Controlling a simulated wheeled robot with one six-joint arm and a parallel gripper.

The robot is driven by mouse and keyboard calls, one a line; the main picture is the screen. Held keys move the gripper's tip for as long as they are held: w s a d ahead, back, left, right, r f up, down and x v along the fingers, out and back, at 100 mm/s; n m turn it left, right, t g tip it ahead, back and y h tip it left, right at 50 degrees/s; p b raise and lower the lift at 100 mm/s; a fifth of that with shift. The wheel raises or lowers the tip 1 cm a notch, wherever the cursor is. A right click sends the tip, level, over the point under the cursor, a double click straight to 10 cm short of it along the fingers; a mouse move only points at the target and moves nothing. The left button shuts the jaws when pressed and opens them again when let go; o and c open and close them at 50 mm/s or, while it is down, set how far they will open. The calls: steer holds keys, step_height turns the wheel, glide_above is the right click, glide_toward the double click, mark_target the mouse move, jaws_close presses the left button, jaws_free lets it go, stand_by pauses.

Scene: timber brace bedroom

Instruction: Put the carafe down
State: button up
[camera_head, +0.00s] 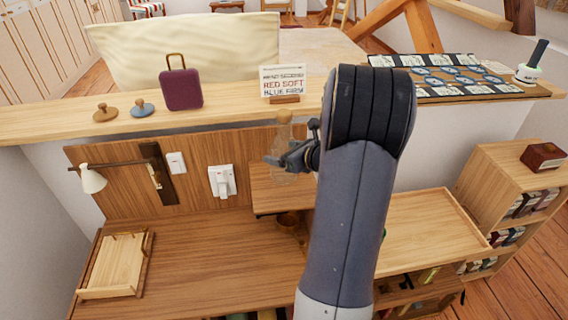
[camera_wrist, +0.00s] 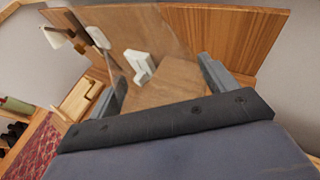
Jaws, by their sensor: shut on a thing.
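The carafe (camera_head: 285,135) is a clear glass vessel with what looks like a wooden stopper on top. In the head view it stands out in front of the wooden back panel, above the desk, and looks roughly upright. My gripper (camera_head: 296,157) is shut on it from the right. In the wrist view the see-through carafe (camera_wrist: 163,68) fills the space between the two fingers of my gripper (camera_wrist: 165,88). Its lower part is faint, and I cannot tell exactly how far its base is from the small raised shelf (camera_head: 268,190) behind and below it.
The desk (camera_head: 190,262) is broad and mostly bare, with a wooden tray (camera_head: 113,265) at left. A wall lamp (camera_head: 92,179) juts out at left. The ledge holds a purple case (camera_head: 181,88) and a sign (camera_head: 283,82).

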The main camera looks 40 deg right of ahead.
steer(key=shift+f, duration=1.75)
steer(key=shift+f+b, duration=0.2)
steer(key=shift+b, duration=0.1)
steer(key=o, duration=1.6)
steer(key=shift+r+p, duration=0.25)
steer(key=shift+p, duration=0.05)
steer(key=v, duration=1.2)
steer(key=shift+b, duration=0.4)
